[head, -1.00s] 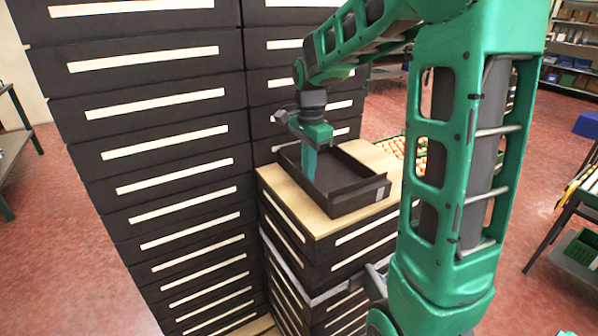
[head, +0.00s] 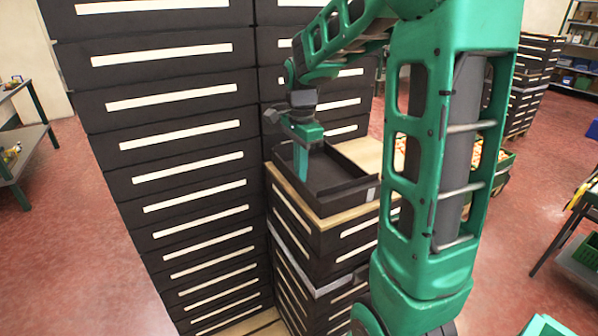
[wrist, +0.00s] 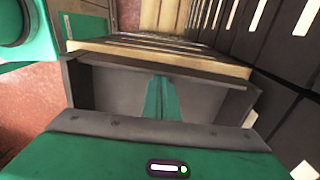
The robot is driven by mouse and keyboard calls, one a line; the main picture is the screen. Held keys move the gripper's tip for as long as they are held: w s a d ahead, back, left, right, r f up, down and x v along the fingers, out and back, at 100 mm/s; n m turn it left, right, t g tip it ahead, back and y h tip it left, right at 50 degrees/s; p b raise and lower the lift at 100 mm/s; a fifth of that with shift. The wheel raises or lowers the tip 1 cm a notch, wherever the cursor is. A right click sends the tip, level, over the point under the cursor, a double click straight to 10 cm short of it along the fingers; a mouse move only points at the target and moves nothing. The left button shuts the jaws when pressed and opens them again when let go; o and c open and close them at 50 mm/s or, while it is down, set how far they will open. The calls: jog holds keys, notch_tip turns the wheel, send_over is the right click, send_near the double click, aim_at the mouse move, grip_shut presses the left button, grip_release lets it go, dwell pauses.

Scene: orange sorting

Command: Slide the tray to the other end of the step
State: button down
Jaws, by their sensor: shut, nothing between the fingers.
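The tray (head: 340,193) is dark, shallow and open-topped. It lies on the pale wooden top of the step (head: 366,153), a low stack of dark drawers, close to the top's left edge. My gripper (head: 302,177) is shut and empty, pointing down inside the tray near its left wall. In the wrist view, the green fingers (wrist: 160,100) are together over the tray floor, by the tray's far wall (wrist: 130,64). The step's wooden edge (wrist: 90,46) runs just beyond that wall. I cannot tell whether the fingertips touch the wall.
A tall stack of dark drawers (head: 170,130) with pale label strips stands left of and behind the step. Bare wood shows behind the tray at the right. A green crate of oranges (head: 503,160) is partly hidden behind my arm. A workbench (head: 25,140) stands far left.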

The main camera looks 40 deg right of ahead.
aim_at(313, 181)
jog(key=d, duration=0.4)
jog(key=shift+s, duration=0.15)
notch_tip(313, 181, up, 10)
jog(key=shift+a, duration=0.15)
